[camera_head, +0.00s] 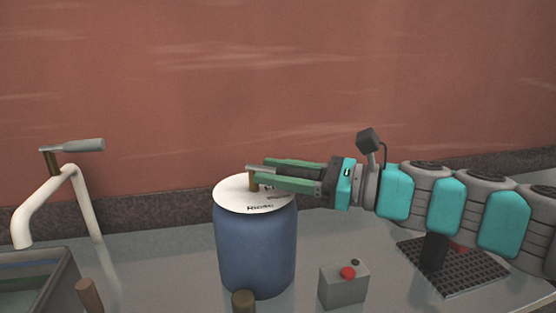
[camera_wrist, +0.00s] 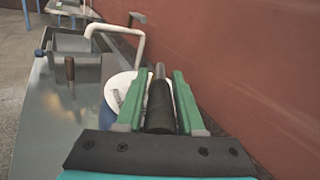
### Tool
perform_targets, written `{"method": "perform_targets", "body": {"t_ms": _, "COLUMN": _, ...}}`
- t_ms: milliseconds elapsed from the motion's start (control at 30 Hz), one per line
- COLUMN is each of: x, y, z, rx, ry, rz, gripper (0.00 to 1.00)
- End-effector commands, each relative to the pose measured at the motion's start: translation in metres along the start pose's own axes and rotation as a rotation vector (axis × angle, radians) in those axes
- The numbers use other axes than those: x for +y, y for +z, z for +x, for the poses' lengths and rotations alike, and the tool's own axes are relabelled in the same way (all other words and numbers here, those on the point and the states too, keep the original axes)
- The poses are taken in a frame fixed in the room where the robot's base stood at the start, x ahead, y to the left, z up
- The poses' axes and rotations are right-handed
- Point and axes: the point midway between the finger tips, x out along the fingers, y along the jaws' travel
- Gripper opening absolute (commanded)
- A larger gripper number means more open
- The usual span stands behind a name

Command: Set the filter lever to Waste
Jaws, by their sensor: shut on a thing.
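The filter lever (camera_head: 253,183) stands on the white round top (camera_head: 232,192) of a blue drum (camera_head: 255,245). It has a short brass post and a handle lying sideways. My gripper (camera_head: 262,175) reaches in from the right, level with the top, and is shut on the handle. In the wrist view the dark handle (camera_wrist: 160,108) lies lengthwise between the two green fingers of my gripper (camera_wrist: 158,80). Dark lettering shows on the white top near the front, but it is too small to read surely. My fingers hide part of the handle.
A white bent pipe with a grey-handled tap (camera_head: 84,145) rises at the left over an open metal basin (camera_head: 45,285). A grey box with a red button (camera_head: 347,273) stands right of the drum. A black grid mat (camera_head: 470,275) lies farther right. A red wall is close behind.

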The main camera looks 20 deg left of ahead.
Motion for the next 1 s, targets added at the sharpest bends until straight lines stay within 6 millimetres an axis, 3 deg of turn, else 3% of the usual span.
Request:
{"method": "perform_targets", "body": {"t_ms": 400, "x": 0.0071, "y": 0.0041, "z": 0.0005, "rx": 0.029, "ry": -0.162, "rz": 0.002, "gripper": 0.00}}
{"method": "perform_targets", "body": {"t_ms": 1000, "x": 0.0065, "y": 0.0032, "z": 0.0002, "rx": 0.036, "ry": -0.196, "rz": 0.001, "gripper": 0.00}}
